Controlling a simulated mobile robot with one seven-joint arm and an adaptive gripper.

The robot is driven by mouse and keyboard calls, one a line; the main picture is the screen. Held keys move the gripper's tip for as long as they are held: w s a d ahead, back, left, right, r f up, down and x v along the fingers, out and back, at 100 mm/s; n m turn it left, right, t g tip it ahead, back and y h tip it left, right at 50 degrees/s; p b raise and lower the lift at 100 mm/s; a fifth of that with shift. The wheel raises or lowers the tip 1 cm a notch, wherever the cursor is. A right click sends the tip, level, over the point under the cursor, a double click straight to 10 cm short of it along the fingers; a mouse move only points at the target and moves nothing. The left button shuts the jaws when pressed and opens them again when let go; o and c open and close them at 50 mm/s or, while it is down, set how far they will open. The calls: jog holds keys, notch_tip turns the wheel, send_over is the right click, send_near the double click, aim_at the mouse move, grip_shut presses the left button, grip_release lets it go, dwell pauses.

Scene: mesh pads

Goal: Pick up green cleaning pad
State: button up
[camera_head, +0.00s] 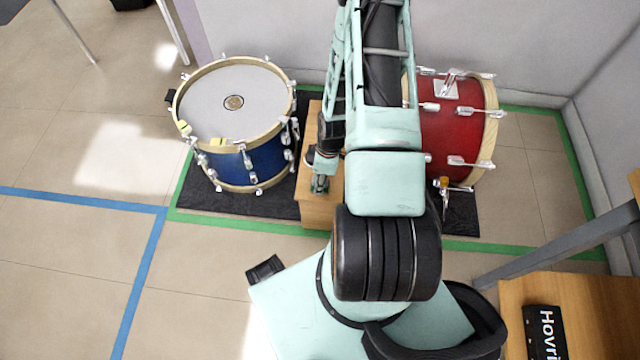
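I cannot make out a green cleaning pad in the head camera view. My arm fills the middle of the picture and hides part of the floor and wooden box behind it. My gripper (320,184) shows partly at the left side of the arm, pointing down over the wooden box (316,209). Its fingers are small and partly hidden, so I cannot tell whether they are open or shut, or whether they touch anything.
A blue drum (228,168) stands on a dark mat (250,203) to the left. A red drum (462,130) lies to the right. A wooden table (590,300) with a black box (543,332) is at lower right. Left floor is mostly clear.

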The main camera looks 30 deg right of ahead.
jog(key=shift+c, duration=0.2)
grip_shut()
jog(key=shift+r, duration=0.15)
